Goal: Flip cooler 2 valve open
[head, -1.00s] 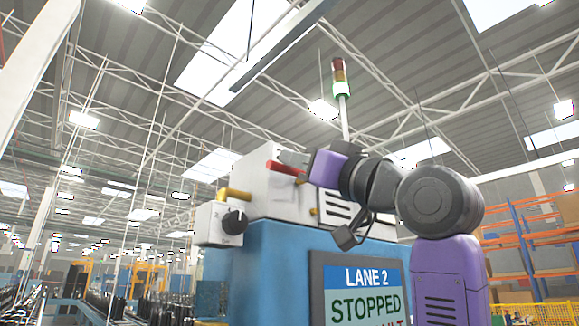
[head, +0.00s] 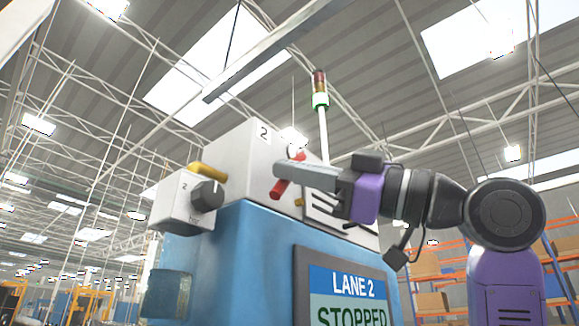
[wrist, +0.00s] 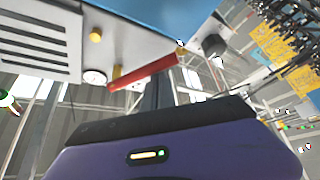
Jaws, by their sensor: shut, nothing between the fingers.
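The cooler 2 valve has a red lever handle (head: 280,188) on the front of the white housing marked 2 (head: 235,155). The handle slants steeply in the head view and is partly hidden behind my fingers. My gripper (head: 279,170) is shut and empty, its fingers crossing in front of the handle from the right. In the wrist view the red handle (wrist: 143,73) lies across the tips of my gripper (wrist: 158,85). I cannot tell whether they touch it.
A box with a black rotary knob (head: 207,195) and a yellow pipe (head: 207,171) are left of the valve. The blue cabinet (head: 240,250) carries a LANE 2 STOPPED screen (head: 348,295). A signal tower (head: 320,92) rises behind. In the wrist view a round gauge (wrist: 94,77) sits beside the handle.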

